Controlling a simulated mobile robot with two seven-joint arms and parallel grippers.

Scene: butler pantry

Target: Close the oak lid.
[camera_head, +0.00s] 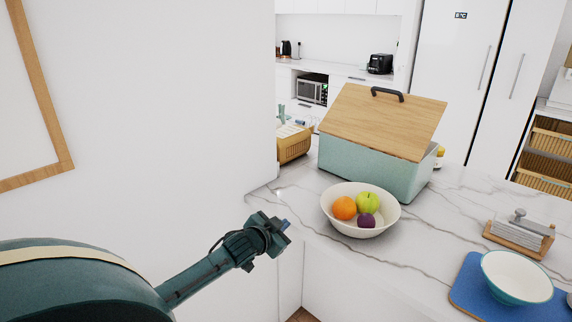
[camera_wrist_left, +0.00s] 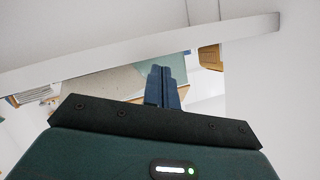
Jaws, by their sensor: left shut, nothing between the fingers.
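The oak lid (camera_head: 385,118) is on a pale green box (camera_head: 372,170) on the marble counter. The lid is tilted: its far edge, with a dark handle (camera_head: 387,93), is raised above the box, and its near edge is down at the rim. It stands partly open, and the box's inside is hidden. My left gripper (camera_head: 284,225) is in front of the counter, left of the fruit bowl and well apart from the lid. Its fingers also show pressed together and empty in the left wrist view (camera_wrist_left: 165,85). My right gripper is not in view.
A white fruit bowl (camera_head: 336,218) stands in front of the box. A white wall (camera_head: 180,110) is at the left. A wooden basket-like object (camera_head: 294,147) sits left of the box. A napkin holder (camera_head: 518,236) and a bowl (camera_head: 517,278) on a blue mat (camera_head: 465,285) are at the right.

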